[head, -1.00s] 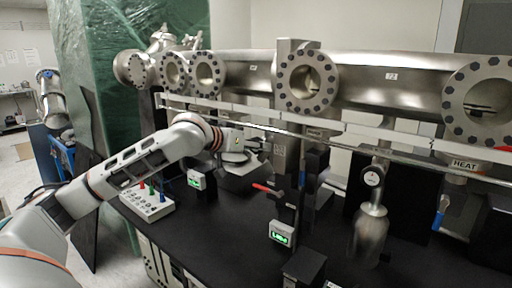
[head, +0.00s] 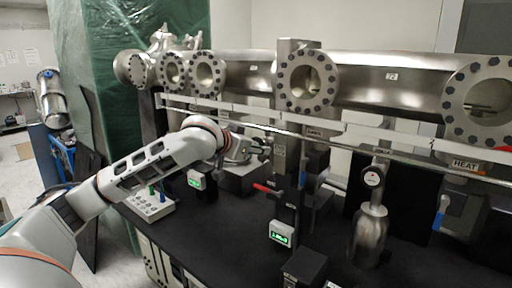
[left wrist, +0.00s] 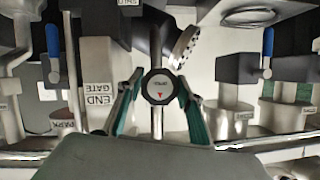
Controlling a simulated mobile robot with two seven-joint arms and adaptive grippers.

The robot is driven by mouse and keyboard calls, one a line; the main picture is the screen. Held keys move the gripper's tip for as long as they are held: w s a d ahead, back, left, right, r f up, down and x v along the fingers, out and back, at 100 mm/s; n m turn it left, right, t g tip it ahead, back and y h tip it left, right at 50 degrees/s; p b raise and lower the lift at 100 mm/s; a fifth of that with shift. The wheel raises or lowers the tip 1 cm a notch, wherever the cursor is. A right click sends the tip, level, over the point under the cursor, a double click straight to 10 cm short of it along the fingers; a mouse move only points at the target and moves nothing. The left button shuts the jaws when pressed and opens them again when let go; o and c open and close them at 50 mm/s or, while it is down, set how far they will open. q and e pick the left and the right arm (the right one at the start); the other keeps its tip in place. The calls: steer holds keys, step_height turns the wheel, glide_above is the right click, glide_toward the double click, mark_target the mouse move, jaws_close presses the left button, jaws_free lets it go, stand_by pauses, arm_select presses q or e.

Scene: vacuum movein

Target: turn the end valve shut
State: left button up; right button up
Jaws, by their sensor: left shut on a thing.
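The end valve's dark, many-sided knob (left wrist: 158,87) shows in the middle of the left wrist view, with a small red mark on its face. In the head view my left gripper (head: 262,149) is below the steel rail, and the knob is too small or hidden to make out there. My right gripper is in neither view.
A large steel pipe (head: 385,75) with bolted flanges spans the back. A long rail (head: 330,138) runs above the black bench (head: 215,228). A red-handled valve (head: 266,189) and a steel bottle (head: 371,232) stand to the right. Blue handles (left wrist: 268,48) flank the knob.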

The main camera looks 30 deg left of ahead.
arm_select(q)
steer(key=shift+f, duration=0.1)
steer(key=o, duration=1.1)
steer(key=shift+c, duration=0.2)
steer(key=shift+o, duration=0.3)
steer(key=v, duration=1.2)
